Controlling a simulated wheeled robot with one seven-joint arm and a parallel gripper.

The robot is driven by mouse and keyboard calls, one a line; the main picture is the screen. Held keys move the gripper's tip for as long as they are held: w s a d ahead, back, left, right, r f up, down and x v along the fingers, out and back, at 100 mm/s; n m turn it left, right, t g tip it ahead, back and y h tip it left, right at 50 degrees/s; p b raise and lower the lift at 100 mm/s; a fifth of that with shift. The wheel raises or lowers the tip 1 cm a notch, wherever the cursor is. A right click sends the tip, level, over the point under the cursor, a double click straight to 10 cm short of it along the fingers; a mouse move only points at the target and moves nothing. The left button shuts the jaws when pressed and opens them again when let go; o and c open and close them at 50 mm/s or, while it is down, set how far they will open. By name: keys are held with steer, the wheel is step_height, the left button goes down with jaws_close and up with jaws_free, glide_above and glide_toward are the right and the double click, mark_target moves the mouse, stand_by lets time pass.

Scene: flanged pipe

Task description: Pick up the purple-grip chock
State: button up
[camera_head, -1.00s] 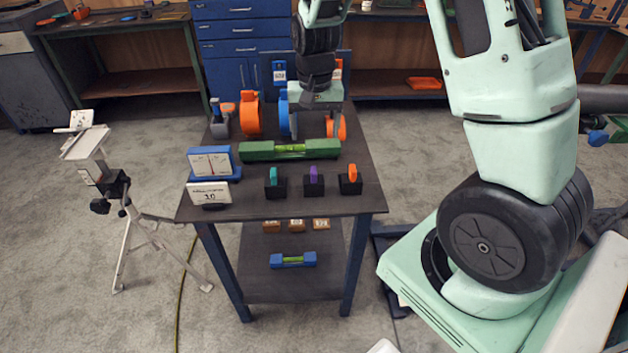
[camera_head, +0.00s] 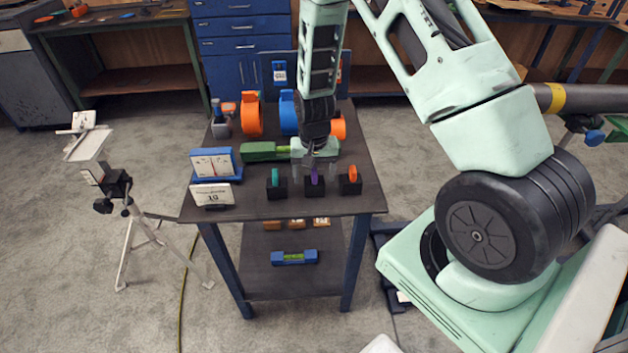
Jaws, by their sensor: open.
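The purple-grip chock (camera_head: 314,190) is a small black block with an upright purple grip. It stands near the front edge of the dark table top (camera_head: 255,208), between a teal-grip chock (camera_head: 276,189) and an orange-grip chock (camera_head: 350,184). My gripper (camera_head: 313,167) points down right behind and above the purple grip. It is open and holds nothing that I can see. Its fingers are small and dark here, and I cannot tell whether they are around the grip or only above it.
Orange and blue clamps (camera_head: 251,115) stand at the back. A tripod (camera_head: 130,220) stands left of the table.

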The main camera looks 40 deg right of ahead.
steer(key=shift+f, duration=0.55)
steer(key=c, duration=1.2)
steer(key=shift+r, duration=0.1)
